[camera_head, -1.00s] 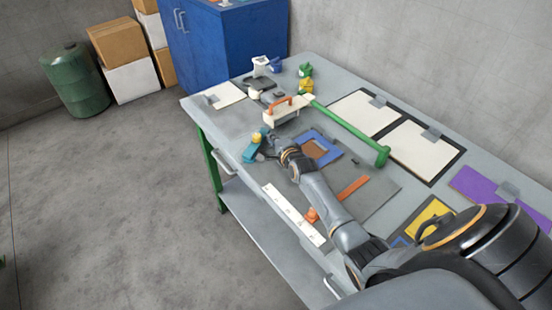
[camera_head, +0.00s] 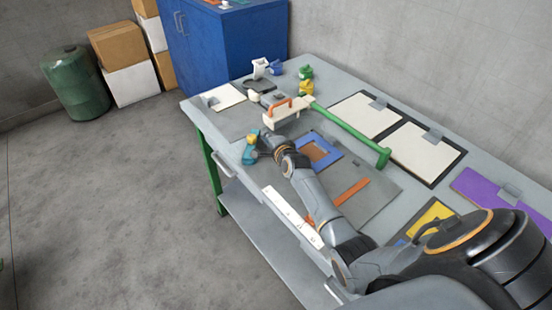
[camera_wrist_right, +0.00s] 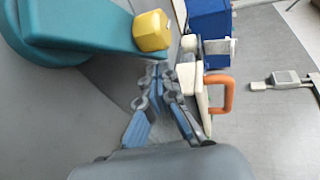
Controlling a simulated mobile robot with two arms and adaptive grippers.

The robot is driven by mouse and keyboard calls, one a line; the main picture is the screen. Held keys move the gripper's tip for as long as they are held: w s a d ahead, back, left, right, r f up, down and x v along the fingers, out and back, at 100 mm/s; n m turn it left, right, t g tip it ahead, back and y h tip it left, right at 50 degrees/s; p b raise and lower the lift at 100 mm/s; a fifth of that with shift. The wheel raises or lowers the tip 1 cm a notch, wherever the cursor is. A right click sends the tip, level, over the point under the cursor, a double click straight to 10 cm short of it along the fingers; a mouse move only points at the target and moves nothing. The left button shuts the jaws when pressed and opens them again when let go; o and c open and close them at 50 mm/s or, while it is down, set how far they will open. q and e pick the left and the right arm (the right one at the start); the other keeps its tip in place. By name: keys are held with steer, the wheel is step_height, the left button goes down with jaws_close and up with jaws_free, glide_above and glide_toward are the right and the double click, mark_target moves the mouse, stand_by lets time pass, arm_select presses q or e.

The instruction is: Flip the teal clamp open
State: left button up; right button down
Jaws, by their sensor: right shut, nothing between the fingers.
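The teal clamp (camera_head: 249,154) stands near the front-left edge of the workbench, with a yellow tip (camera_head: 254,136) at its upper end. In the right wrist view its teal arm (camera_wrist_right: 85,30) fills the upper left and ends in the yellow knob (camera_wrist_right: 152,31). My right gripper (camera_head: 265,143) is just to the right of the clamp. In the right wrist view my right gripper (camera_wrist_right: 161,72) is shut and empty, its fingertips close below the yellow knob. I cannot tell whether they touch it. The clamp's base is partly hidden. My left gripper is out of view.
A white block with an orange handle (camera_head: 281,104) stands close behind the gripper; the handle also shows in the wrist view (camera_wrist_right: 229,94). A blue frame (camera_head: 327,148), a white strip (camera_head: 288,214) and a green bar (camera_head: 345,130) are also on the bench (camera_head: 222,130).

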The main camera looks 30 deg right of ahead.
steer(key=shift+s+a+r, duration=0.1)
steer(key=shift+s+a, duration=0.05)
steer(key=shift+s, duration=0.3)
steer(key=v, duration=1.1)
steer(key=shift+r, duration=0.1)
